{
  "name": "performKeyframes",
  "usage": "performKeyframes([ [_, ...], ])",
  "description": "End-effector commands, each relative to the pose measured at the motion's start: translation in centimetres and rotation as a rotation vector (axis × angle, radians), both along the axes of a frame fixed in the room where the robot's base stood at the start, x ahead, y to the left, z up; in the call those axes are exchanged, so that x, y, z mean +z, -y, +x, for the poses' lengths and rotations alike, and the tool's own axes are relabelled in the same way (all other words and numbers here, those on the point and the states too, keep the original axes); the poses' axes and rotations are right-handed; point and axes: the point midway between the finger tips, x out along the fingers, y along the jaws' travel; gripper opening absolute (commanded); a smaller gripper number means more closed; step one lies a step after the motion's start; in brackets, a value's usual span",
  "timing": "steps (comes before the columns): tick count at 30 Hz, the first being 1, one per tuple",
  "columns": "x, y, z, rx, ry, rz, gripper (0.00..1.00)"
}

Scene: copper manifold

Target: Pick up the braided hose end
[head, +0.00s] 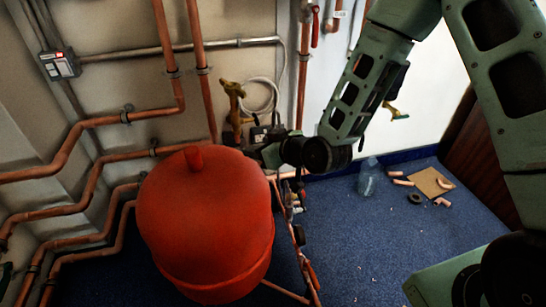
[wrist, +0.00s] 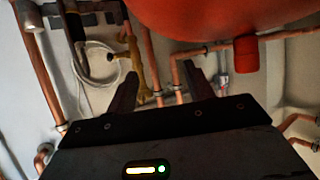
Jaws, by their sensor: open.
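My gripper (wrist: 161,76) is open in the wrist view, its two dark fingers apart with copper pipes behind the gap. In the head view my gripper (head: 262,140) is near the wall, just behind the red tank, and its fingertips are hard to make out. A pale looped hose (wrist: 97,78) hangs left of the fingers in the wrist view, beside a brass fitting (wrist: 133,60). The loop also shows in the head view (head: 276,92), above my gripper. I cannot tell for sure which part is the braided hose end.
A large red tank (head: 207,225) stands close in front of my gripper. Copper pipes (head: 165,40) run along the wall. A small fitting (wrist: 223,82) is right of the fingers.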

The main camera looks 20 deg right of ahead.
Motion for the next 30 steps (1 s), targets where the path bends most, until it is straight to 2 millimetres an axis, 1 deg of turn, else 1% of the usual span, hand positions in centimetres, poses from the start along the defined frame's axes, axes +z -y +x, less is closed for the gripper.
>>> performKeyframes([
  [1, -3.8, 1.0, 0.8, -0.035, 0.036, 0.022, 0.52],
  [6, -9.2, 4.3, 3.0, -0.157, 0.186, 0.084, 0.52],
  [9, -11.9, 6.3, 3.8, -0.233, 0.267, 0.111, 0.52],
  [12, -14.0, 8.2, 4.1, -0.301, 0.333, 0.127, 0.52],
  [16, -15.5, 9.9, 4.2, -0.364, 0.393, 0.139, 0.52],
  [19, -15.7, 10.5, 4.3, -0.386, 0.418, 0.143, 0.52],
  [21, -15.8, 10.6, 4.8, -0.392, 0.424, 0.144, 0.52],
  [23, -15.8, 10.5, 5.6, -0.393, 0.427, 0.143, 0.52],
  [30, -15.9, 9.9, 10.4, -0.393, 0.426, 0.144, 0.52],
])
